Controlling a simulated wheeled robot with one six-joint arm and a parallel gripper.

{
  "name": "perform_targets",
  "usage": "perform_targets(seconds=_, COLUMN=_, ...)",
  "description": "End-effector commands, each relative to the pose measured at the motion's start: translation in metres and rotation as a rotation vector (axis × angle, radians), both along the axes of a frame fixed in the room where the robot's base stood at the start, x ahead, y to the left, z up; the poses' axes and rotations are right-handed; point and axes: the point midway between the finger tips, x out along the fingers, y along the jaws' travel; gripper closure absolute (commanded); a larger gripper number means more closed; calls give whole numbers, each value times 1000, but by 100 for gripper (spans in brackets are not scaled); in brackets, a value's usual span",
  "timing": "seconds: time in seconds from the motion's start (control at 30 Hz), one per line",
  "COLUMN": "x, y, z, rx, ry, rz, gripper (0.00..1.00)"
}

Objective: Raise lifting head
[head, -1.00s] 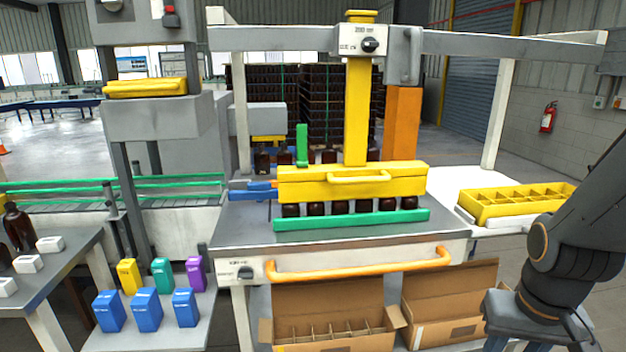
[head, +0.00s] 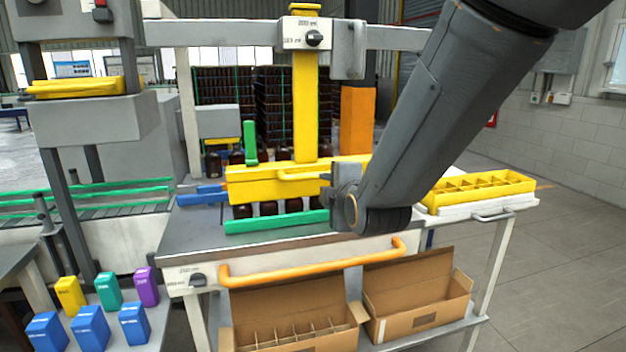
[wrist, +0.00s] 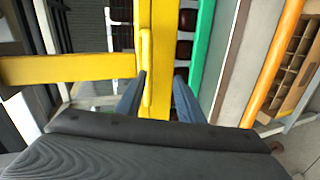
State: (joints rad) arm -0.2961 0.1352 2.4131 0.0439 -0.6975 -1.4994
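The yellow lifting head (head: 262,187) sits low over a row of dark bottles (head: 268,208), behind a green rail (head: 262,223). Its yellow handle (head: 298,177) is on the front face, and its right part is hidden by my arm. In the wrist view the handle (wrist: 146,62) runs lengthwise just ahead of my gripper (wrist: 160,84). The two fingers are apart, with the handle's near end between them, closer to the left finger. I cannot tell whether they touch it. In the head view my wrist hides the fingers.
A yellow divided crate (head: 478,188) stands on a side shelf to the right. An orange bar (head: 310,262) runs along the table front, above two open cardboard boxes (head: 415,295). Small coloured blocks (head: 88,325) stand at lower left.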

Motion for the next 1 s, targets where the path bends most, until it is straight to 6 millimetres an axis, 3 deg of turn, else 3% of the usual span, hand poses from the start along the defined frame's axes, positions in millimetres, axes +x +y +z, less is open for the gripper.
perform_targets(seconds=0.2, x=9, y=13, z=17, rx=-73, ry=-100, rz=38, gripper=66)
perform_targets(seconds=0.7, x=65, y=28, z=5, rx=-73, ry=-98, rz=37, gripper=66)
perform_targets(seconds=1.0, x=79, y=32, z=2, rx=-72, ry=-99, rz=37, gripper=66)
